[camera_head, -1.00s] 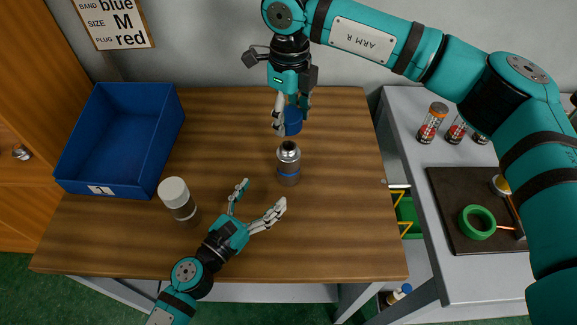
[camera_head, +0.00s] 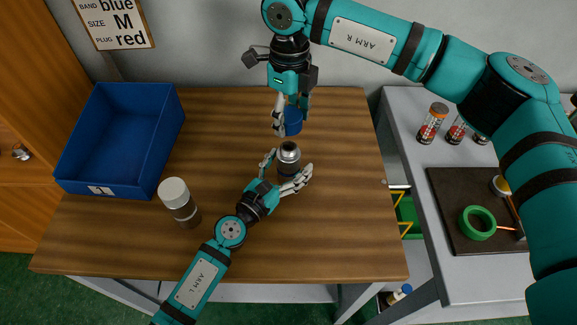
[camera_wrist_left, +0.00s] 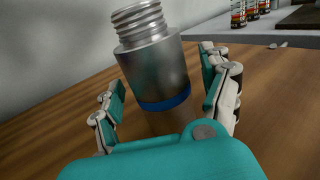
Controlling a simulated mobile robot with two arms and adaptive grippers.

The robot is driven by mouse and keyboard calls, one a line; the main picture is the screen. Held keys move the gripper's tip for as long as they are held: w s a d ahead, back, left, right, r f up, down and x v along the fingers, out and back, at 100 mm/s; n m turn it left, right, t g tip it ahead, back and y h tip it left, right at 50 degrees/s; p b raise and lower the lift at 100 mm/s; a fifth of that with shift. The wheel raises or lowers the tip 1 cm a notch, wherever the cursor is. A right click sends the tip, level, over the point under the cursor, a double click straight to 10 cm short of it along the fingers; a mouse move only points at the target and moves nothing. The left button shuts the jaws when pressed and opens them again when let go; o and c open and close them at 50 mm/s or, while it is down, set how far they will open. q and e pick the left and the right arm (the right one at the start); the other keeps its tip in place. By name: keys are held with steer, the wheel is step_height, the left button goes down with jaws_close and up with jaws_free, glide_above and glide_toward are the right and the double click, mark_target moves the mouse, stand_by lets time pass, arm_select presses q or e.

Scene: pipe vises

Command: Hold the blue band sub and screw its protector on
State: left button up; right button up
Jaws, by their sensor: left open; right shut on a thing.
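The blue band sub (camera_head: 289,155) stands upright on the wooden table. In the left wrist view the sub (camera_wrist_left: 154,70) shows a bare threaded top and a blue band low on its metal body. My left gripper (camera_head: 288,178) is open, with its fingers on either side of the sub; I cannot tell whether they touch it. My right gripper (camera_head: 291,114) is shut on a blue protector (camera_head: 293,122), behind the sub in the head view. Part of the protector is hidden by the fingers.
A white-capped container (camera_head: 177,200) stands left of my left arm. A blue bin (camera_head: 120,140) labelled 1 sits at the table's left. A sign (camera_head: 115,20) reads band blue, size M, plug red. A grey side table (camera_head: 420,170) holds bottles and a green ring (camera_head: 477,222).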

mark_target(290, 146)
arm_select(q)
steer(key=shift+c, duration=0.2)
jaws_close()
arm_select(e)
steer(key=shift+f, duration=2.45)
steer(key=shift+f, duration=0.9)
steer(key=shift+f, duration=0.6)
